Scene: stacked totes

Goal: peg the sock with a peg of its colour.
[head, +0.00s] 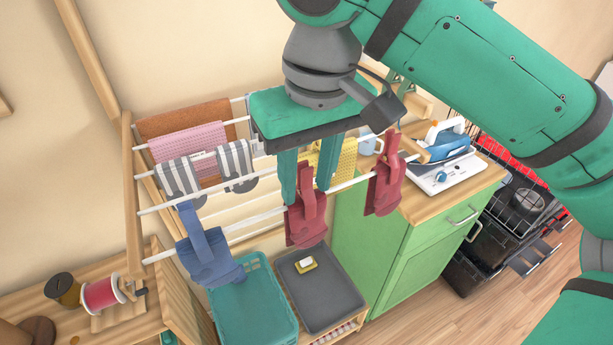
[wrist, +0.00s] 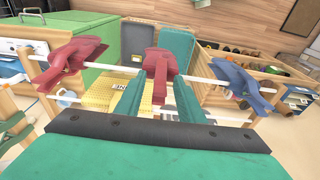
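A red sock (head: 306,226) hangs over the front rod of the drying rack, and a red peg (head: 308,188) stands upright on it at the rod. My gripper (head: 308,192) is above the rod with one green finger on each side of this peg. Gaps show between fingers and peg, so it looks open. In the wrist view the fingers flank the middle red peg (wrist: 159,92). A second red sock (head: 383,190) with a red peg (head: 392,150) hangs to the right. A blue sock (head: 212,262) with a blue peg (head: 191,220) hangs to the left.
Towels, striped (head: 180,176), pink (head: 185,140) and yellow (head: 346,155), hang on rods behind. A teal tote (head: 250,300) and a grey tote (head: 325,290) sit below. A green cabinet (head: 375,240) with an iron (head: 446,148) stands right.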

